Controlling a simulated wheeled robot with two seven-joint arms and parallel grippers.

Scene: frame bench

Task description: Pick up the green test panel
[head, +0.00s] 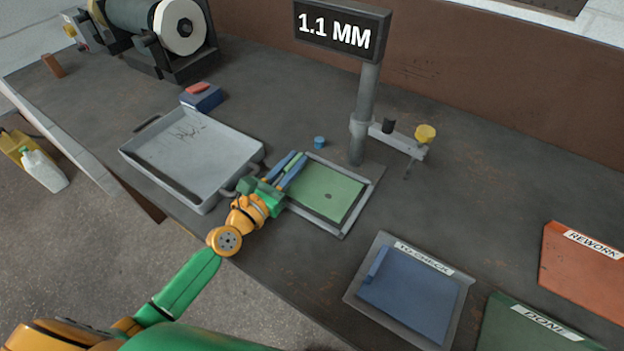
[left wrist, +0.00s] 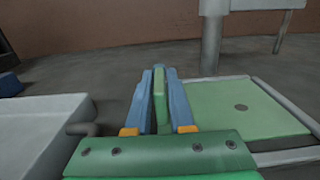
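The green test panel (head: 328,193) lies flat in a grey frame (head: 368,192) beside the gauge post, with a dark round spot on it. It also shows in the left wrist view (left wrist: 240,108). My left gripper (head: 292,167) is at the panel's left edge, its two blue fingers close together. In the left wrist view a narrow green strip (left wrist: 161,90) stands between the fingers, seemingly the panel's raised grip. Whether the fingers press on it or only straddle it I cannot tell. My right gripper is not in view.
A grey tray (head: 228,143) is close to the left of my gripper. The gauge post (head: 365,105) with its display reading 1.1 MM and side arm stands behind. A to-check tray (head: 445,335) holds a blue panel. Green done and orange rework areas are at right.

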